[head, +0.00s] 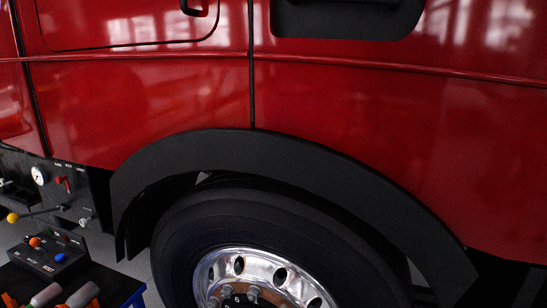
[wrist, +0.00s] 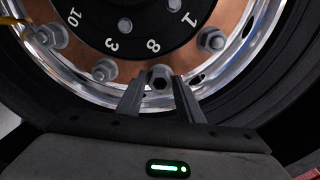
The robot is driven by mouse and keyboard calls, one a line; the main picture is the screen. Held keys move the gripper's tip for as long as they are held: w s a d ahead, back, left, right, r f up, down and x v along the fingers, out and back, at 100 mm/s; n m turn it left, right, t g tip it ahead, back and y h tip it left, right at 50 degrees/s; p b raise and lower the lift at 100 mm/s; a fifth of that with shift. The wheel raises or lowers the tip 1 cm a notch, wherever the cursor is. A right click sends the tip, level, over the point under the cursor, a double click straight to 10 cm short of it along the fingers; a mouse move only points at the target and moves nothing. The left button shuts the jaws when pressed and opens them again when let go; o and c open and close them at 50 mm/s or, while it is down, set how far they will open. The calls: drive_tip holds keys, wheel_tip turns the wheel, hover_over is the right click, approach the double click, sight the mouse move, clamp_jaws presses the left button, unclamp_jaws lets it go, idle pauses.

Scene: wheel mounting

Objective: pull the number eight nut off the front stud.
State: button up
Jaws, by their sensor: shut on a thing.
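The number eight nut (wrist: 160,78) is a grey hex nut just below the white "8" (wrist: 153,45) on the wheel's dark hub, in the wrist view. My gripper (wrist: 159,84) is shut on it, one dark finger on each side. A dark opening shows in the middle of the nut. I cannot tell whether the stud is still inside it. In the head view the wheel (head: 241,267) shows only its upper part, and my gripper is not in view.
Other nuts sit on the coppery ring, one at the left (wrist: 105,70) and one at the right (wrist: 212,40). The polished rim and black tire (wrist: 285,75) surround them. A control box (head: 45,258) stands left of the wheel, under the red truck body (head: 150,100).

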drive_tip(key=shift+s+a, duration=0.1)
drive_tip(key=shift+s+a, duration=0.15)
drive_tip(key=shift+s, duration=0.35)
drive_tip(key=shift+p+v, duration=0.4)
drive_tip(key=shift+v, duration=2.1)
